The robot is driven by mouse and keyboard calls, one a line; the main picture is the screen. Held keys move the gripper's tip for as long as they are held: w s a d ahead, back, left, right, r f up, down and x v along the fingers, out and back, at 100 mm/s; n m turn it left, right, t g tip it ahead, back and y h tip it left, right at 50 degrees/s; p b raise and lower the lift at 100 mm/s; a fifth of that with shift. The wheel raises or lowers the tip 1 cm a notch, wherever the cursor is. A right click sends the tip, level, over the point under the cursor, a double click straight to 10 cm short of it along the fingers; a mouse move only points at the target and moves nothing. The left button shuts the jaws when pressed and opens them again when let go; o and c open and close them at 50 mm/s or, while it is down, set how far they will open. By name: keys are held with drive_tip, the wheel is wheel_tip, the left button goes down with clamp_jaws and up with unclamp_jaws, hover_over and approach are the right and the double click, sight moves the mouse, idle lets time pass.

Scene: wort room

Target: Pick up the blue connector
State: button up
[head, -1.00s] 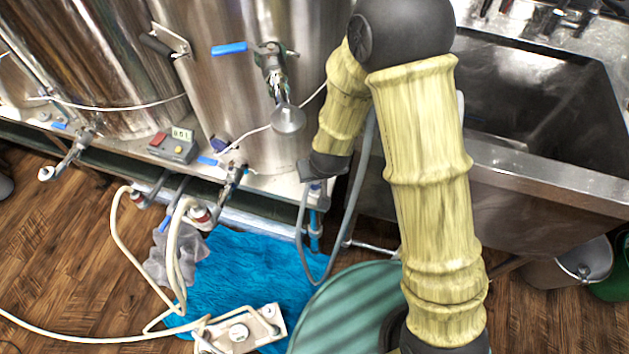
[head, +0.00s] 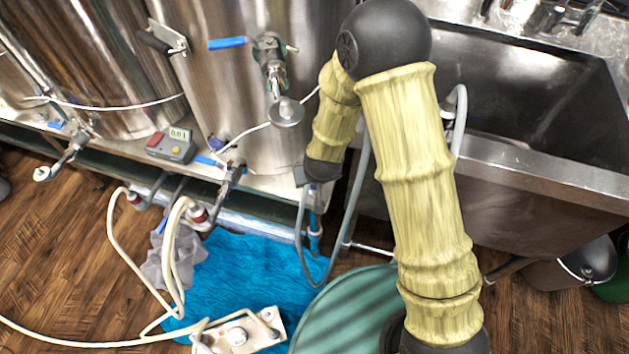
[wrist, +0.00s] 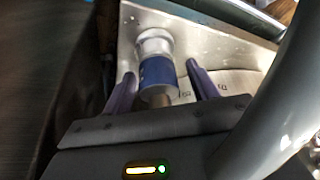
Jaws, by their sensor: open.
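The blue connector (wrist: 158,72) shows in the wrist view as a short cylinder with a blue band, a pale metal collar at its far end and a duller metal near end. My gripper (wrist: 160,69) is open, with one purple finger on each side of the connector. Small gaps show between the fingers and the blue band, and nothing is gripped. In the head view, my wrist end is low at the front edge of the steel bench, left of the sink. The connector cannot be made out there, and the fingers are hidden.
A steel tank (head: 225,95) with a blue-handled valve (head: 270,60) stands behind my wrist. The sink (head: 530,90) is at right. A green round lid (head: 345,310) and a blue towel (head: 240,275) lie below. A control box (head: 172,146) sits left on the bench.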

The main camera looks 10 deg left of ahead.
drive_tip(key=c, duration=1.1)
